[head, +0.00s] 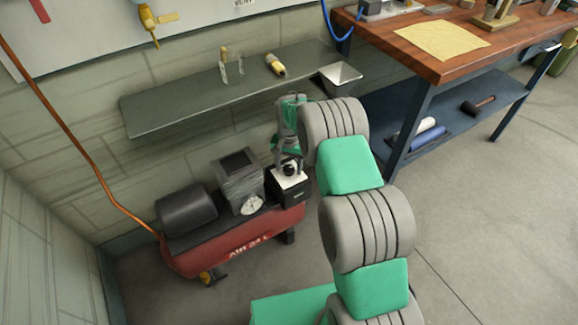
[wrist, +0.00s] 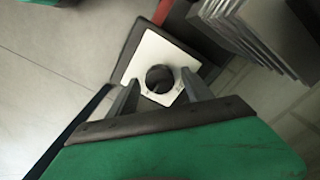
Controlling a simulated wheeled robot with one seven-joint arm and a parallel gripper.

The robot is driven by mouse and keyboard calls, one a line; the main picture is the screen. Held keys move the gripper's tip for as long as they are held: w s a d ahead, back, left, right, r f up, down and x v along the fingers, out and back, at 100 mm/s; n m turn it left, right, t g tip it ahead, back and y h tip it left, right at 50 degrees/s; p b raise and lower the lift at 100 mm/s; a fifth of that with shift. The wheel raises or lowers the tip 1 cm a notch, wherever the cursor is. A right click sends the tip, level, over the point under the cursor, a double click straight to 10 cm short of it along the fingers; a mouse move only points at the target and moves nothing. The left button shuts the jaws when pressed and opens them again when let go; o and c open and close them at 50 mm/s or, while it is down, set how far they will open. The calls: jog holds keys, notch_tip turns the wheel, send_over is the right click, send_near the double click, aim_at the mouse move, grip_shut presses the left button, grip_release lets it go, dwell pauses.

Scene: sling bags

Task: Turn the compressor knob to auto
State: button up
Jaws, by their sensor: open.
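The red air compressor (head: 230,243) stands on the floor by the wall. On its right end sits a dark box with a white plate (head: 292,183) on top. The round black compressor knob (head: 289,168) stands on that plate. In the wrist view the knob (wrist: 160,78) is a dark disc on the white plate (wrist: 150,57). My gripper (head: 289,154) is directly over the knob. In the wrist view its open fingers (wrist: 160,88) lie on either side of the knob, with gaps visible. The knob's pointer and the plate's small marks cannot be read.
A grey finned block (head: 240,180), a pressure gauge (head: 252,205) and a dark cylinder (head: 187,209) sit on the compressor, left of the knob. A wall shelf (head: 190,98) hangs close behind my gripper. A wooden workbench (head: 470,50) stands at right. Open floor lies in front.

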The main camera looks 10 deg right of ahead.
aim_at(289, 168)
notch_tip(289, 168, up, 8)
jog(key=shift+f+p, duration=0.1)
jog(key=shift+p, duration=0.55)
